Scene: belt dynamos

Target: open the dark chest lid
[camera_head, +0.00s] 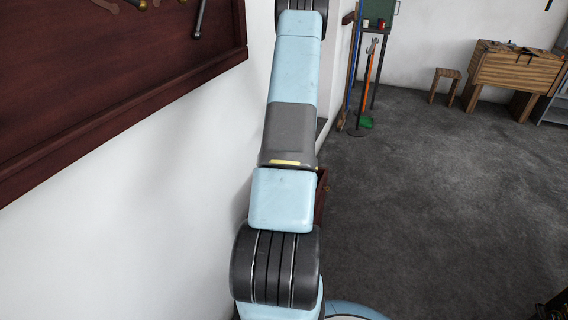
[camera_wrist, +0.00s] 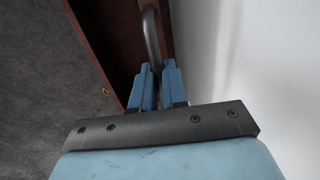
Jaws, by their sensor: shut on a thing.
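In the wrist view, the dark red-brown wooden chest (camera_wrist: 115,45) fills the upper middle, next to the white wall. A curved grey metal handle (camera_wrist: 151,35) runs along it. My gripper (camera_wrist: 157,68) has its two blue fingers closed around the lower end of this handle. From this close I cannot tell lid from body, or how far the lid stands open. In the head view, only a narrow strip of dark red wood (camera_head: 321,196) shows beside my arm, which hides the rest and my gripper.
A white wall (camera_head: 130,200) with a dark red wooden board (camera_head: 120,80) runs along the left. Farther back are brooms (camera_head: 367,85), a green dustpan (camera_head: 366,122), a stool (camera_head: 445,84) and a wooden bench (camera_head: 515,70).

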